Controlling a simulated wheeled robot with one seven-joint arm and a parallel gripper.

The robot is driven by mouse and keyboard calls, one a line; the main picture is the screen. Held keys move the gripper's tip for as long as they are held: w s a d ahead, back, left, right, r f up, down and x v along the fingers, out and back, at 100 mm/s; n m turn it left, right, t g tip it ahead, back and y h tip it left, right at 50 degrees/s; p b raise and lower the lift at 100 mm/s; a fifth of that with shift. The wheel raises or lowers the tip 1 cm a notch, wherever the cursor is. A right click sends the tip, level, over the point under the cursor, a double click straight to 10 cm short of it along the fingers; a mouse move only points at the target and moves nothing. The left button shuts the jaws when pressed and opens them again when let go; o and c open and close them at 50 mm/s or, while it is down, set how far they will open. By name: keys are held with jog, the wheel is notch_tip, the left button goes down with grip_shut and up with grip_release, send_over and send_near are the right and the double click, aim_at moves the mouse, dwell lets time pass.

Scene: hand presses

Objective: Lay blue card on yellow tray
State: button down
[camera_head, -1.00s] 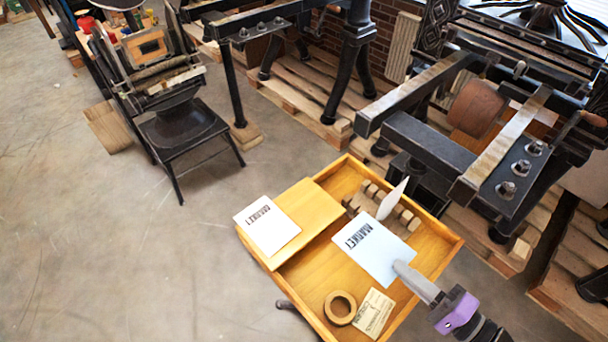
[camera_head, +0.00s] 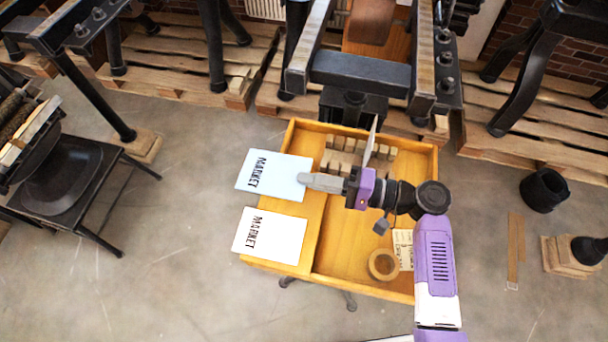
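The pale blue card (camera_head: 262,172), printed MARKET, is at the upper left of the yellow wooden tray (camera_head: 345,283). It lies over the raised board on the tray's left side and sticks out past the left edge. My gripper (camera_head: 304,181) is at the card's right edge with its fingers together on it. Whether the card touches the board or hangs just above it, I cannot tell. A white card (camera_head: 268,237), also printed MARKET, lies on the raised board (camera_head: 314,215) just below the blue one and also overhangs the left edge.
Wooden blocks (camera_head: 345,143) stand at the tray's back, with a thin white upright piece (camera_head: 371,143) among them. A tape roll (camera_head: 384,264) and a printed paper slip (camera_head: 403,248) lie at the front right. A press (camera_head: 362,70) stands behind.

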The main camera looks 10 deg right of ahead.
aim_at(311, 198)
jog(key=shift+f+b, duration=2.95)
jog(key=shift+f, duration=0.75)
jog(key=shift+f, duration=0.1)
